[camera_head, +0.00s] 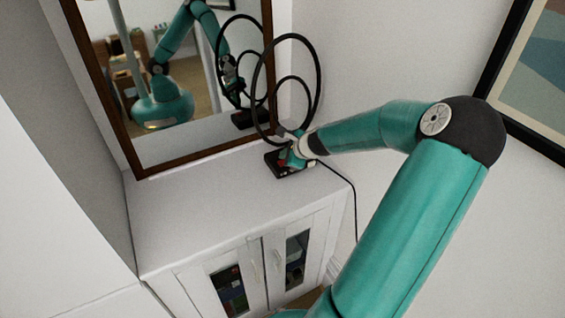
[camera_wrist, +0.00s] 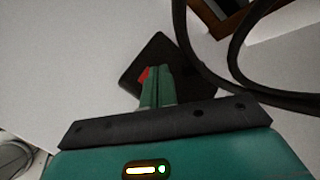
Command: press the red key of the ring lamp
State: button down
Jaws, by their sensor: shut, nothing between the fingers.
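The ring lamp (camera_head: 257,94) stands on the white cabinet top, with black rings above a dark square base (camera_head: 272,164). In the wrist view its base (camera_wrist: 157,52) lies under my fingers and its rings (camera_wrist: 235,80) curve at the right. The red key (camera_wrist: 144,74) shows in part at the left edge of my fingertips; the fingers hide the rest. My gripper (camera_wrist: 157,73) is shut and empty, its tips over the base at the key. I cannot tell whether they touch it. In the head view my gripper (camera_head: 290,160) is at the base.
The white cabinet (camera_head: 190,215) has a clear top left of the lamp. A dark-framed mirror (camera_head: 165,90) stands behind it and reflects the lamp and my arm. A black cord (camera_head: 352,190) runs down the right side. A framed picture (camera_head: 535,70) hangs at the right.

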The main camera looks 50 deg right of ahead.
jog(key=shift+r, duration=0.1)
jog(key=shift+r, duration=2.4)
jog(key=a+r+n+g, duration=0.2)
jog(key=a+n, duration=0.5)
jog(key=a, duration=0.4)
jog(key=a+r+n+g, duration=0.2)
jog(key=a+n, duration=0.4)
jog(key=a, duration=0.6)
jog(key=s+a+r+n, duration=0.5)
jog(key=s+a+n, duration=0.2)
jog(key=s+a, duration=0.1)
jog(key=s+a+r+n+y, duration=0.1)
jog(key=s+a+r+n, duration=0.4)
jog(key=s+a+n, duration=0.3)
jog(key=shift+s+a+r, duration=0.3)
jog(key=shift+s+a, duration=0.15)
jog(key=shift+s, duration=0.3)
